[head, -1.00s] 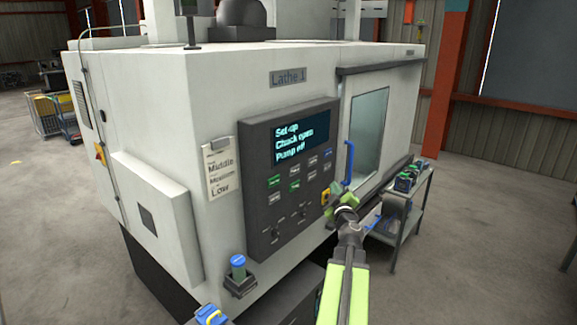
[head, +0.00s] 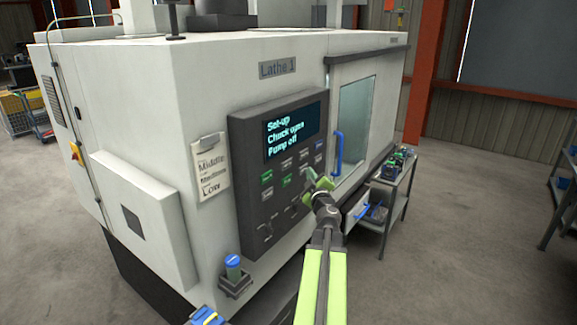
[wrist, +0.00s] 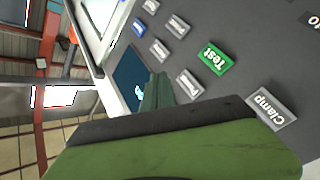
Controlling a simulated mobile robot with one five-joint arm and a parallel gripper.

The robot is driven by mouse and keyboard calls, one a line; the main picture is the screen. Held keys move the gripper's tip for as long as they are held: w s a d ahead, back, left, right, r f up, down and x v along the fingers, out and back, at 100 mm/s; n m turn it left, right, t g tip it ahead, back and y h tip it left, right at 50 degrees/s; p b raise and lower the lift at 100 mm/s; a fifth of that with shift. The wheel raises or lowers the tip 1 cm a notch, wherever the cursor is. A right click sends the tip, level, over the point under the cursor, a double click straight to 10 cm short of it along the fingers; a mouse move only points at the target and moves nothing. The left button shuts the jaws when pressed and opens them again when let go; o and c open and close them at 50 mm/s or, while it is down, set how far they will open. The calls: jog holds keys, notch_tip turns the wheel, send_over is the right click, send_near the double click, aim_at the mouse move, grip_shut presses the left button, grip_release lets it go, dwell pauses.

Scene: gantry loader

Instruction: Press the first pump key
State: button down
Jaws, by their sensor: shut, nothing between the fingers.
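The lathe's dark control panel (head: 245,150) faces me at a slant, with a lit screen (head: 291,131) reading "Set-up, Chuck open, Pump off". Below the screen are rows of grey, green and blue keys. My gripper (head: 318,183) is shut and empty, in front of the right part of the keys and hiding some. In the wrist view, its dark green fingertips (wrist: 157,93) are close to a grey key (wrist: 189,84) whose label seems to start with P and is partly hidden. Near it are the green Test key (wrist: 214,57) and the grey Clamp key (wrist: 270,108). I cannot tell whether the fingertips touch anything.
A blue door handle (head: 338,152) stands right of the panel. A small side table (head: 392,187) with parts is further right. A paper note (head: 211,170) hangs left of the panel, and a blue-topped item (head: 233,266) sits below. Open floor lies at right.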

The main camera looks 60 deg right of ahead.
send_near(291, 162)
jog(key=shift+s+d+x, duration=0.15)
jog(key=shift+x, duration=0.95)
jog(key=shift+s+d+x, duration=0.15)
jog(key=shift+x, duration=1)
jog(key=shift+w, duration=0.15)
jog(key=shift+w, duration=0.25)
jog(key=shift+w, duration=0.4)
dwell(0.5)
jog(key=shift+s, duration=0.8)
jog(key=s, duration=0.5)
dwell(0.5)
